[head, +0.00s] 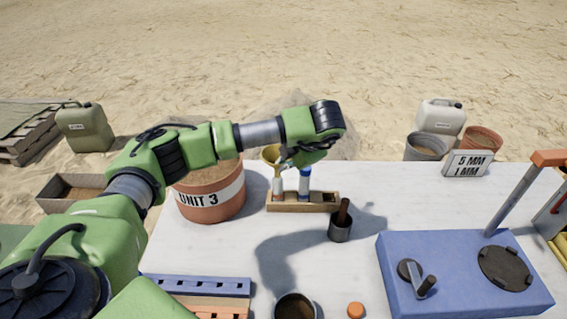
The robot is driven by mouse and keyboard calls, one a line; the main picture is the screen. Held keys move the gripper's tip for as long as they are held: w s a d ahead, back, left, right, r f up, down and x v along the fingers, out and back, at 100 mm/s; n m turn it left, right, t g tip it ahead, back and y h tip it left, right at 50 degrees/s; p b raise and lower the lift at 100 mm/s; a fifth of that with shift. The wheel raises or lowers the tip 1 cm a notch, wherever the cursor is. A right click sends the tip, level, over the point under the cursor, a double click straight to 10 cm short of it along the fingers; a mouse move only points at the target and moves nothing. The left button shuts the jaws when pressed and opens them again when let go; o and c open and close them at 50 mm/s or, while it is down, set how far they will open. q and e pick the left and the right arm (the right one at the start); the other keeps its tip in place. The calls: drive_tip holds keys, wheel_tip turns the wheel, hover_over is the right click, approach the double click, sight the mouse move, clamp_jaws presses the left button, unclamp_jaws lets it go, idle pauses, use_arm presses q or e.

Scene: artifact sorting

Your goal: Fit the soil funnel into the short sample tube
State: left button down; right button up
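A yellow soil funnel (270,154) shows at the back of the table, directly above the short sample tube (278,187). Its lower end lines up with the tube's mouth, but I cannot tell whether it is inside. The short tube stands upright in the left part of a wooden rack (319,207). A taller tube with a blue top (305,178) stands to its right. My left gripper (287,160) reaches down from the wrist beside the funnel's right side. Its fingers are small and partly hidden, so its grip is unclear. My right gripper is out of view.
A terracotta "UNIT 3" bucket (212,200) stands just left of the rack. A dark cup with a brown handle (340,229) stands to its front right. A blue box with a crank (455,275) fills the right. The white table (400,205) is clear between.

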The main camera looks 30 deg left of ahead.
use_arm(q)
drive_tip(key=shift+f+b, duration=1.8)
drive_tip(key=shift+f, duration=0.6)
drive_tip(key=c, duration=2.2)
unclamp_jaws()
drive_tip(key=v, duration=1.2)
drive_tip(key=shift+d, duration=0.1)
